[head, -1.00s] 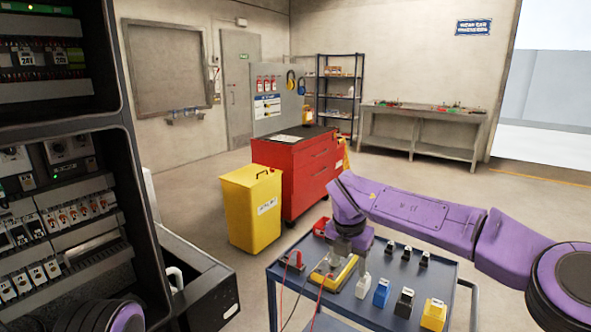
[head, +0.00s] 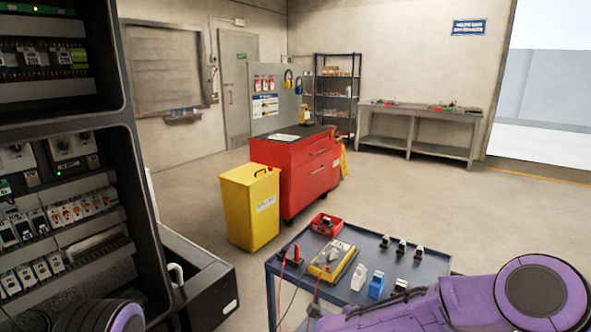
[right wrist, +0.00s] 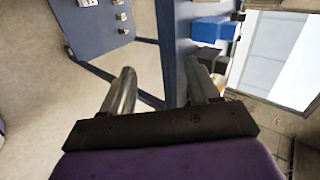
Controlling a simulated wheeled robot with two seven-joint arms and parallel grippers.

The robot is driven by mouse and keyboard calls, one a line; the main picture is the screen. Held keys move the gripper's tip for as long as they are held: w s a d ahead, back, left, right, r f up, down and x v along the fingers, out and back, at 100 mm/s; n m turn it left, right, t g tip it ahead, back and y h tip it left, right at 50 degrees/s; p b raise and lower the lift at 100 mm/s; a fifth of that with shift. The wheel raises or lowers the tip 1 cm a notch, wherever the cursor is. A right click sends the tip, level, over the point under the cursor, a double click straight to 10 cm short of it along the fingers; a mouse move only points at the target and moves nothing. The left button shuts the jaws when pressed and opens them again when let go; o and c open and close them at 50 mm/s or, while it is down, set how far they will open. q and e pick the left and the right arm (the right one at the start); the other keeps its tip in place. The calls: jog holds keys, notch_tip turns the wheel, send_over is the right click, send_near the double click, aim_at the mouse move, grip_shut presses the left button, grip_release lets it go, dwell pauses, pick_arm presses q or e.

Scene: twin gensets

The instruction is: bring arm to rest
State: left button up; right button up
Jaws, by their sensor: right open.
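My right arm (head: 450,302) is purple and lies low across the bottom right of the head view, in front of the blue cart (head: 436,263). My right gripper (right wrist: 160,90) shows in the right wrist view with its two fingers apart and nothing between them. The cart's blue edge and a leg show beyond the fingers there. In the head view the right gripper's fingertips cannot be made out clearly. A purple and black part of my left arm (head: 110,316) shows at the bottom left; the left gripper is out of view.
The cart top holds a yellow meter (head: 333,262), a red box (head: 327,224), a white block (head: 359,277), a blue block (head: 377,285) and several black pieces. An open electrical cabinet (head: 130,160) stands close on the left. A yellow bin (head: 250,207) and red tool chest (head: 309,172) stand behind.

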jog(key=s+d+f+n+y, duration=0.2)
jog(key=s+f+n, duration=0.6)
jog(key=s+f, duration=0.15)
jog(key=s+d+f+n+g, duration=0.1)
jog(key=s+d+f+n, duration=0.2)
jog(key=s, duration=0.6)
jog(key=s+d+f+n+g, duration=0.2)
jog(key=s+d, duration=0.3)
jog(key=s, duration=0.4)
jog(key=s+d+f+n+g, duration=0.2)
jog(key=s+d+f+n, duration=0.1)
jog(key=s, duration=0.7)
jog(key=shift+d+f+n, duration=0.4)
jog(key=shift+d+n, duration=0.1)
jog(key=shift+d, duration=0.3)
jog(key=shift+w, duration=0.1)
